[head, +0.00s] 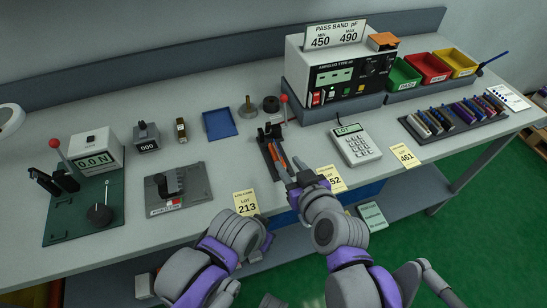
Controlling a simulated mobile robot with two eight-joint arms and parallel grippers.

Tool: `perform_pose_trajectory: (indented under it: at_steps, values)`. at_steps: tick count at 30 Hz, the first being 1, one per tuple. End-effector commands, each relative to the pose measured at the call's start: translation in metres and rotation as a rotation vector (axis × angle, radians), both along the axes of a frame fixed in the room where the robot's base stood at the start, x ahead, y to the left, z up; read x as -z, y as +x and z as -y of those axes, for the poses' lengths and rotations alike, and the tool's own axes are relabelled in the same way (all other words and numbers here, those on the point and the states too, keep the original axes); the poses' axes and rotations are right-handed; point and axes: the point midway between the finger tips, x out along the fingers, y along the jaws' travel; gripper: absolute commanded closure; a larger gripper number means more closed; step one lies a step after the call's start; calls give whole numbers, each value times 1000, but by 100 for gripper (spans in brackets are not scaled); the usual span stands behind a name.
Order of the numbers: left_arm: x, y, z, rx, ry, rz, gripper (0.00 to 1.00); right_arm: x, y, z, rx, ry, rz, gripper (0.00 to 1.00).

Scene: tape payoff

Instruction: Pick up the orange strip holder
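A slim orange piece (277,151), which looks like the orange strip holder, lies in a dark narrow fixture (268,148) near the middle of the bench.
A red-knobbed lever (284,102) stands behind the fixture. A keypad device (356,145) is to the right, and a grey plate with a black clamp (178,188) to the left. Yellow lot cards (245,203) lie along the front edge. A tester (340,68) stands at the back.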

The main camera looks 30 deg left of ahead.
Motion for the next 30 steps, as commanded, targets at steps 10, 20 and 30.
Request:
perform_pose_trajectory:
  at_steps: [10, 20, 30]
  values:
    - [4, 0, 0, 0, 0, -1, 100, 16, 27, -30, 1, -1, -2, 60]
    - [7, -1, 0, 0, 0, -2, 100, 28, 46, -54, 1, -2, -1, 60]
    - [8, -1, 0, 0, 0, -3, 100, 36, 60, -70, 2, -1, -1, 60]
